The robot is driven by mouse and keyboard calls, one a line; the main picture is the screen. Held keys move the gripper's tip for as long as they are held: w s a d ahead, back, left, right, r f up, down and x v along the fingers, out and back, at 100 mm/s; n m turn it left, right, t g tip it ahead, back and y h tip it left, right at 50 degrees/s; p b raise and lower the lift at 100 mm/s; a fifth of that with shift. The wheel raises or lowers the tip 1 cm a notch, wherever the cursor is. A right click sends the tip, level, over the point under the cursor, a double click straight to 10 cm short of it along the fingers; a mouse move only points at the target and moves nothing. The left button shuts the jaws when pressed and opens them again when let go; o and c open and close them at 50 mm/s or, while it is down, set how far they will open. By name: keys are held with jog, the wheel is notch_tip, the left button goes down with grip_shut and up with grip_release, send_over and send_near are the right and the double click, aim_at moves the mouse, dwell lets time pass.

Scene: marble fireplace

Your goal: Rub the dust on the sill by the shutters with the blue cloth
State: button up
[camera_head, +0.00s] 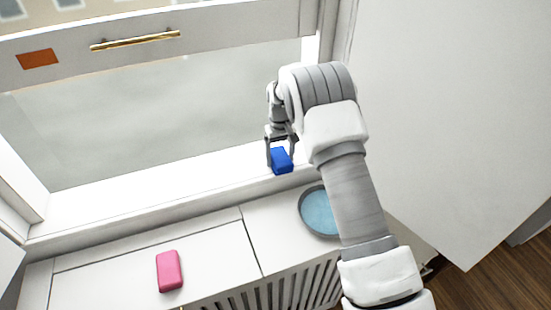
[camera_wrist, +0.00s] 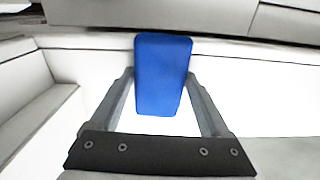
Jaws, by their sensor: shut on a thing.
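The blue cloth (camera_head: 281,161) looks like a small folded block in the head view. My gripper (camera_head: 280,150) is shut on it, and in the wrist view the cloth (camera_wrist: 162,75) sits between the two fingers of my gripper (camera_wrist: 160,88). The cloth is at the white window sill (camera_head: 110,205), near its right end. I cannot tell whether the cloth touches the sill or is just above it. No dust can be made out on the sill in these views. The white shutter panel (camera_head: 440,110) stands open at the right in the head view.
A pink block (camera_head: 169,271) lies on the white ledge (camera_head: 105,281) below the sill. A round dish with blue inside (camera_head: 318,212) stands on the ledge, partly hidden by my arm. The window sash has a brass handle (camera_head: 135,41). The sill left of my gripper is clear.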

jog(key=shift+w+d+f, duration=0.1)
jog(key=shift+w+d, duration=0.15)
jog(key=shift+d, duration=0.25)
jog(key=shift+w+d+f, duration=0.1)
jog(key=shift+w+d, duration=0.1)
jog(key=shift+d, duration=0.3)
jog(key=shift+r, duration=0.1)
jog(key=shift+r+p, duration=1.45)
jog(key=shift+r, duration=1.55)
jog(key=shift+r+p, duration=0.95)
jog(key=shift+r, duration=0.6)
jog(key=shift+f, duration=0.25)
jog(key=shift+f+b, duration=2.1)
jog(key=shift+f, duration=1.2)
